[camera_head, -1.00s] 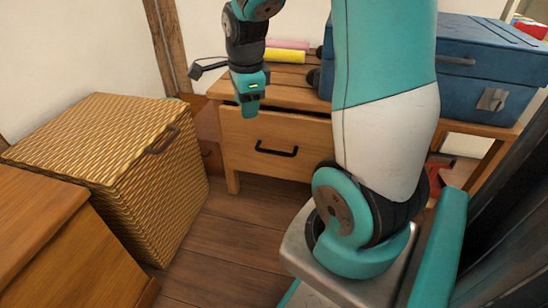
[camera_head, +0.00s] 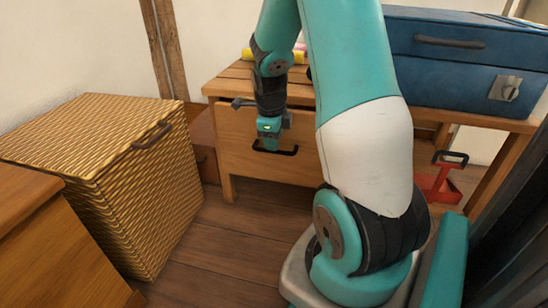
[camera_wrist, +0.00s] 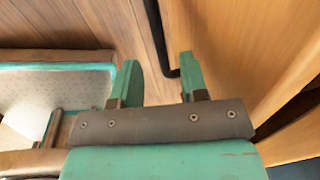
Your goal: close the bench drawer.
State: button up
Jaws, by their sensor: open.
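The wooden bench (camera_head: 228,84) stands against the back wall. Its drawer (camera_head: 238,150) has a plain wooden front and a black bar handle (camera_head: 289,152). A dark strip shows above the drawer front, which seems to stand out a little; how far is hard to tell. My gripper (camera_head: 268,147) points down in front of the drawer and covers part of the handle. In the wrist view my gripper (camera_wrist: 159,62) is open and empty. The black handle (camera_wrist: 155,30) runs between the two fingers' lines, and the drawer front (camera_wrist: 225,45) is at right. Contact cannot be told.
A wicker hamper (camera_head: 120,190) stands at left, with a wooden cabinet (camera_head: 50,240) in front of it. A blue case (camera_head: 450,75) rests on the bench. A red object (camera_head: 437,185) is under the bench at right. Wood floor (camera_head: 235,235) is clear between hamper and base.

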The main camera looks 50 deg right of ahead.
jog(key=shift+w+d+f+b, duration=0.15)
jog(key=shift+f+b, duration=0.25)
jog(key=shift+f, duration=0.5)
jog(key=shift+d+f+b, duration=0.15)
jog(key=shift+f+b, duration=0.2)
jog(key=shift+f, duration=0.5)
